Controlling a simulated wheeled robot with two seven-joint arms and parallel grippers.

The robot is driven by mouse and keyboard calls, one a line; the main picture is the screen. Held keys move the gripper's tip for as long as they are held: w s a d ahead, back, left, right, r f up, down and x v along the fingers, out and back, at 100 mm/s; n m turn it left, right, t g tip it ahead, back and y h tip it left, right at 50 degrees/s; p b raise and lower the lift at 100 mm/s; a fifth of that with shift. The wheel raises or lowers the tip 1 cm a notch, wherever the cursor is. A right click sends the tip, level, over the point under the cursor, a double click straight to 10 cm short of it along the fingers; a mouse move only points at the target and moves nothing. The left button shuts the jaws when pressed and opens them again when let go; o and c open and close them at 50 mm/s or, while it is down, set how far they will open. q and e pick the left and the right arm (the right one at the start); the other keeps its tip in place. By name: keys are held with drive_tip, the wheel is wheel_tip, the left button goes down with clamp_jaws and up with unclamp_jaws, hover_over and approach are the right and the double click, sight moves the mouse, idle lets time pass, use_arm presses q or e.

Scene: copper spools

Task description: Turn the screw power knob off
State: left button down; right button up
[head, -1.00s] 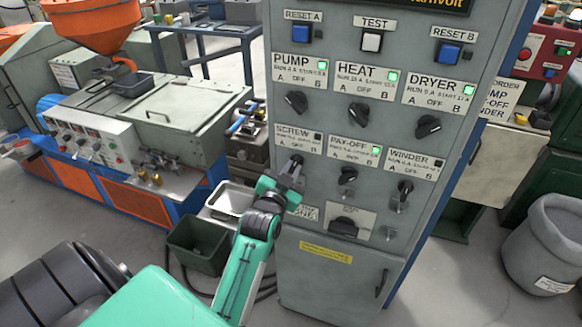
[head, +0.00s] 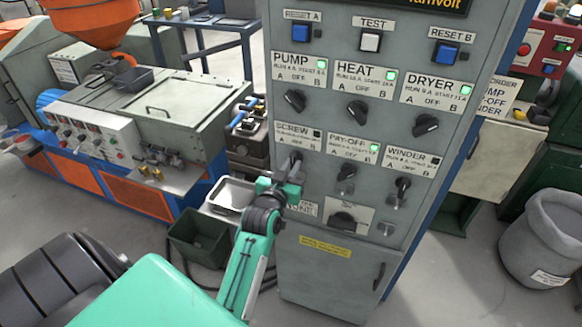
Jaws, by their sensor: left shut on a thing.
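The grey control cabinet (head: 318,275) stands in the middle with labelled rotary knobs. The SCREW label (head: 293,135) is at the left of the lower knob row, and the small lamp (head: 317,134) beside it is dark. My left gripper (head: 294,163) reaches up from below and is shut on the screw power knob (head: 296,157) under that label. The fingers hide most of this knob, so its exact pointing direction is hard to tell. My right gripper is not in view.
The pay-off knob (head: 347,172) and winder knob (head: 403,184) sit to the right of my gripper, close by. The pump knob (head: 294,101) is above. Lit green lamps mark pump, heat, dryer and pay-off. A grey bin (head: 545,240) stands at the right.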

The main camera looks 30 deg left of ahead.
use_arm(q)
drive_tip(key=c, duration=1.4)
unclamp_jaws()
drive_tip(key=shift+c, duration=0.2)
drive_tip(key=shift+s, duration=0.15)
drive_tip(key=b+v, duration=0.4)
drive_tip(key=v, duration=0.9)
drive_tip(key=shift+s+b, duration=0.3)
